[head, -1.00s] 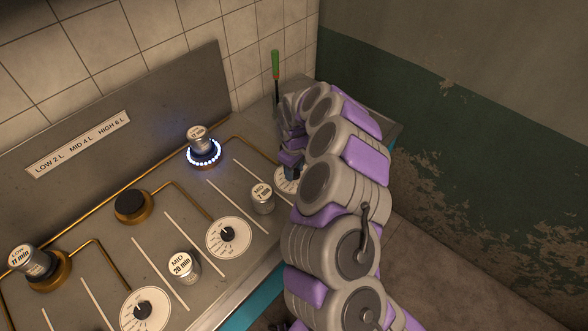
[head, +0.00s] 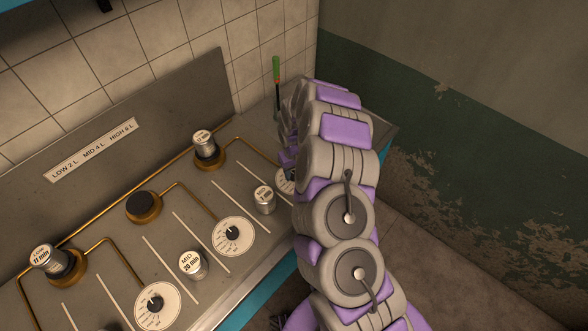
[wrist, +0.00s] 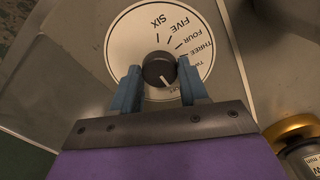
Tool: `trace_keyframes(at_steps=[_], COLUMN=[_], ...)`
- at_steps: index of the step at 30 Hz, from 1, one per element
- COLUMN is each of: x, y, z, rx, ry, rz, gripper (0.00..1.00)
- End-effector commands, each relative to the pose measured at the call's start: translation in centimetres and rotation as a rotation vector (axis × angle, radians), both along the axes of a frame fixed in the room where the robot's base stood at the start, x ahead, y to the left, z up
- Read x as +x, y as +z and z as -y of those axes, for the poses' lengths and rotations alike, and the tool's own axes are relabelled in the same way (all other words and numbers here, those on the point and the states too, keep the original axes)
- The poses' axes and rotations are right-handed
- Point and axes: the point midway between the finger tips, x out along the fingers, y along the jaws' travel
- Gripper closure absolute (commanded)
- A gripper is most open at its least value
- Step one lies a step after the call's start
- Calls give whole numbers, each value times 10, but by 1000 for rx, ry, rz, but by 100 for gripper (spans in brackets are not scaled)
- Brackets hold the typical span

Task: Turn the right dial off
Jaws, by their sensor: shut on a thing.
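The right dial (head: 284,181) has a white face and sits at the right end of the stove panel, partly hidden by my arm. In the wrist view, its face (wrist: 128,38) shows number words, and its black knob (wrist: 157,69) is between the two blue fingers of my gripper (wrist: 160,76). My gripper is shut on the knob. The knob's white mark points down toward my gripper, at a partly hidden label. The right burner (head: 208,157) shows no flame, and a metal can (head: 203,140) stands on it.
A middle dial (head: 233,236) and a left dial (head: 157,305) lie farther left. Labelled cans stand at a MID spot (head: 192,265), near the right dial (head: 265,200), and on the left burner (head: 48,261). The middle burner (head: 143,206) is bare. A green-handled tool (head: 276,70) stands behind my gripper.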

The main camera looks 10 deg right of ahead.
Motion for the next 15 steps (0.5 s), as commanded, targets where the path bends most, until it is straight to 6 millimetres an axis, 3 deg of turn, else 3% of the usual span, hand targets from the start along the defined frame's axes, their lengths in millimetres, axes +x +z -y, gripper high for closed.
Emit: trace_keyframes(at_steps=[5,6,13,15], x=[1,1,0,0], y=[0,0,0,0], z=[0,0,0,0], rx=[1,0,0,0], ry=[0,0,1,1], rz=[3,2,1,0], gripper=[87,53,31,31])
